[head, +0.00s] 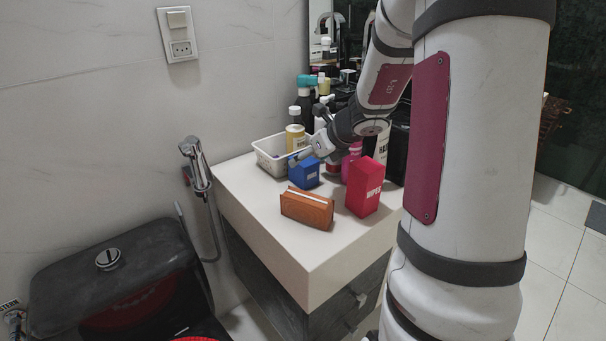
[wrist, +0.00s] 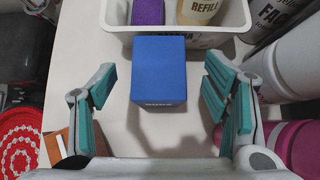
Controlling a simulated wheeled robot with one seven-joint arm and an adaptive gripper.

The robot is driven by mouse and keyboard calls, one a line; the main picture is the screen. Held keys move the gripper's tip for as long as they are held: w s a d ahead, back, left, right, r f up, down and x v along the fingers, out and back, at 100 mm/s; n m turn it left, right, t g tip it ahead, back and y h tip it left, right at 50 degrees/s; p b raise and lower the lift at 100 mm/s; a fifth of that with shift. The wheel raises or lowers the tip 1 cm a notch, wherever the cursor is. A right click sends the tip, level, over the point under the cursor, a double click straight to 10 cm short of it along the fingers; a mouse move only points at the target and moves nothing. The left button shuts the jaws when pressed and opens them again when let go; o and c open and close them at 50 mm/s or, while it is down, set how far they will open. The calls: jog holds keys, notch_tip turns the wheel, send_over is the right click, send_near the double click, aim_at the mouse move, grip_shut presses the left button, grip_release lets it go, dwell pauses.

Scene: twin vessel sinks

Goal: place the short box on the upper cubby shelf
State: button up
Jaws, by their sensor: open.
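A short blue box (head: 304,172) stands on the white counter, in front of a white basket. In the wrist view the blue box (wrist: 158,72) lies between the spread fingers of my gripper (wrist: 156,88), with a gap on each side. My gripper (head: 308,153) is open and empty, just above and beside the blue box in the head view. A taller red box (head: 364,187) stands upright to the right. I cannot make out the upper cubby shelf in either view.
An orange-brown case (head: 307,208) lies on the counter (head: 325,265) near the front. The white basket (head: 268,160) holds several bottles and touches or nearly touches the blue box. The left front counter is clear.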

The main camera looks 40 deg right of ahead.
aim_at(304, 161)
jog(key=b+x, duration=0.1)
jog(key=x, duration=0.2)
jog(key=shift+w+f, duration=0.15)
jog(key=shift+f, duration=0.1)
jog(key=c, duration=1.4)
jog(key=shift+r, duration=0.2)
notch_tip(304, 161, up, 18)
jog(key=p, duration=1)
jog(key=w+a+f, duration=0.1)
jog(key=a+f, duration=0.1)
jog(key=a, duration=1)
jog(key=w+a+f, duration=0.1)
jog(key=a+f, duration=0.2)
jog(key=a, duration=0.9)
jog(key=s+p, duration=1.1)
jog(key=shift+s+a+f, duration=0.15)
jog(key=shift+a+f, duration=0.1)
jog(key=shift+a, duration=0.05)
